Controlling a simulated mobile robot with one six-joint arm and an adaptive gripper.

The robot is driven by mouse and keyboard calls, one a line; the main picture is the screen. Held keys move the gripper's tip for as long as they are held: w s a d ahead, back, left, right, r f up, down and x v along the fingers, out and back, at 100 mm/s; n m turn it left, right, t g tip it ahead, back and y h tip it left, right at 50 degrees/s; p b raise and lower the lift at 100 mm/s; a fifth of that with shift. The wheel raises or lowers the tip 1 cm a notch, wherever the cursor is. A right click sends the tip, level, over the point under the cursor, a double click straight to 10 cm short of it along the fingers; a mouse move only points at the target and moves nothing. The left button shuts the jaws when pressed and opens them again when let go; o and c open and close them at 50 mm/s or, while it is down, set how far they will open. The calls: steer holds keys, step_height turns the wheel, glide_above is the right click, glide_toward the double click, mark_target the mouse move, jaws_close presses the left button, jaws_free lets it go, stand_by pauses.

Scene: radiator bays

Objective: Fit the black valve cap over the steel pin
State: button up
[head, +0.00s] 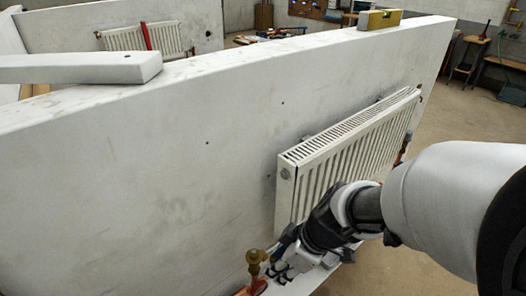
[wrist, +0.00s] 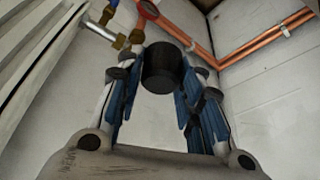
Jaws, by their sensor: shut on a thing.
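My gripper (wrist: 160,95) is shut on the black valve cap (wrist: 162,68), a short dark cylinder between the blue-padded fingers in the wrist view. In the head view my gripper (head: 283,258) is low in front of the radiator's near end, and the cap cannot be made out there. A brass valve body (head: 257,258) stands just left of my gripper in the head view. I cannot pick out the steel pin in either view, so its place relative to the cap cannot be told.
The white radiator (head: 345,150) hangs on the pale wall (head: 150,150) beside my arm. Copper pipes (wrist: 262,42) run along the wall in the wrist view, with a brass fitting (wrist: 122,41) near the left finger.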

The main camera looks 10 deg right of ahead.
steer(key=shift+w+a+f, duration=0.1)
steer(key=shift+w+a, duration=0.15)
steer(key=shift+w, duration=0.45)
steer(key=p, duration=0.3)
glide_toward(254, 251)
steer(key=a+f, duration=0.2)
steer(key=shift+w+a+f, duration=0.35)
steer(key=shift+w+f, duration=0.15)
steer(key=shift+w, duration=0.05)
steer(key=shift+w+a+f, duration=0.2)
steer(key=shift+f, duration=0.05)
steer(key=shift+w+a+f+b, duration=0.1)
steer(key=shift+w+f+b, duration=0.2)
steer(key=shift+f+b, duration=0.75)
steer(key=shift+r, duration=0.3)
steer(key=shift+s+f, duration=0.1)
steer(key=shift+f+b, duration=0.45)
steer(key=shift+f, duration=0.95)
